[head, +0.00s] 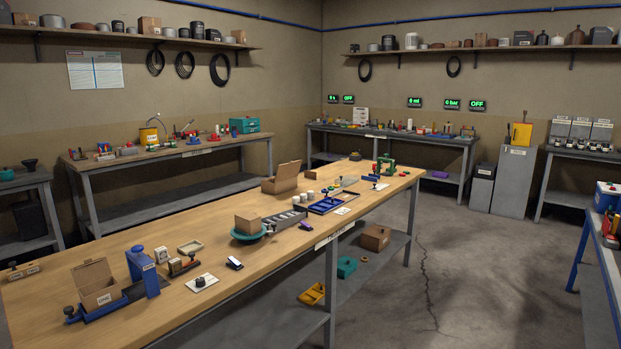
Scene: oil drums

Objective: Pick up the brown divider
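No part that I can clearly tell is the brown divider shows in the head view. Several brown things are on the long wooden workbench (190,222). A labelled open cardboard box (97,284) stands at the near left, beside a blue upright device (143,271). A small brown box (248,224) sits on a round teal base near the middle. An open brown carton (281,179) stands farther back. A brown box (376,238) is on the bench's lower shelf. Neither of my grippers is in view.
A grey tray (284,220) and a blue tray (328,204) lie mid-bench. Other benches line the back wall (391,137) and left wall (165,153). A blue-framed table (597,240) stands at the right edge. The cracked concrete floor (480,270) at right is clear.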

